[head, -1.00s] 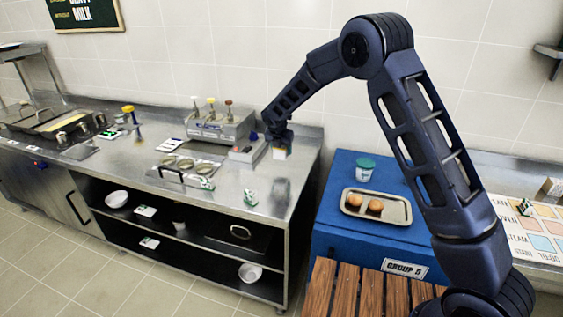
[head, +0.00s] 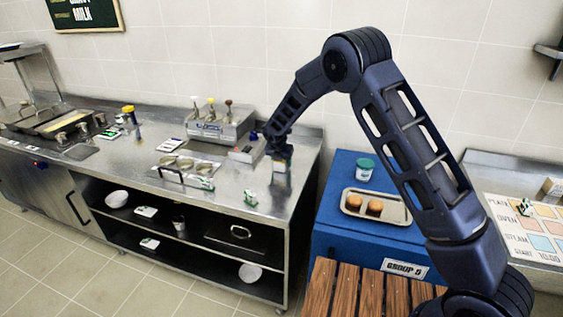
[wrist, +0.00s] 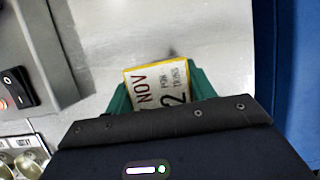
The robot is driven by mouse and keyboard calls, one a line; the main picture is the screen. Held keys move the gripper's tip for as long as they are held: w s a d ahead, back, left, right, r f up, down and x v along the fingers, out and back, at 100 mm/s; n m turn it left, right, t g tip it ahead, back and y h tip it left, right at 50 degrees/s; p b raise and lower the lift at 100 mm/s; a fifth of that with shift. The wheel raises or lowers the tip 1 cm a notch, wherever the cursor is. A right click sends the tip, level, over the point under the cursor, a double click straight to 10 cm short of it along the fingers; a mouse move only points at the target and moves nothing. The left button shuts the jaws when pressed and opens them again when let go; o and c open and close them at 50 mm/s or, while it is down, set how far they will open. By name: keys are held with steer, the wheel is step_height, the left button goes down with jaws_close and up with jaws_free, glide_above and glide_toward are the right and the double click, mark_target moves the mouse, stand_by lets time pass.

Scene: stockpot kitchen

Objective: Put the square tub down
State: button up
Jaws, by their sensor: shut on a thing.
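The square tub (head: 281,166) is small and pale, with yellow showing, at the right end of the steel counter in the head view. In the wrist view its top (wrist: 155,84) shows a yellow edge and a white date label reading NOV. My gripper (head: 280,151) points down and is shut on the tub. Green pieces flank the tub in the wrist view, and the dark gripper body hides its near part. I cannot tell whether the tub's base touches the counter.
A grey dispenser box with pumps (head: 222,127) stands left of the tub. A metal panel with round wells (head: 184,167) and a small green-and-white item (head: 250,197) lie nearer the front. The blue cabinet (head: 335,215) is to the right, beyond the counter edge.

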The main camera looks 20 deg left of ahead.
steer(key=o, duration=1.1)
steer(key=shift+c, duration=0.2)
steer(key=v, duration=1.2)
steer(key=shift+r, duration=0.15)
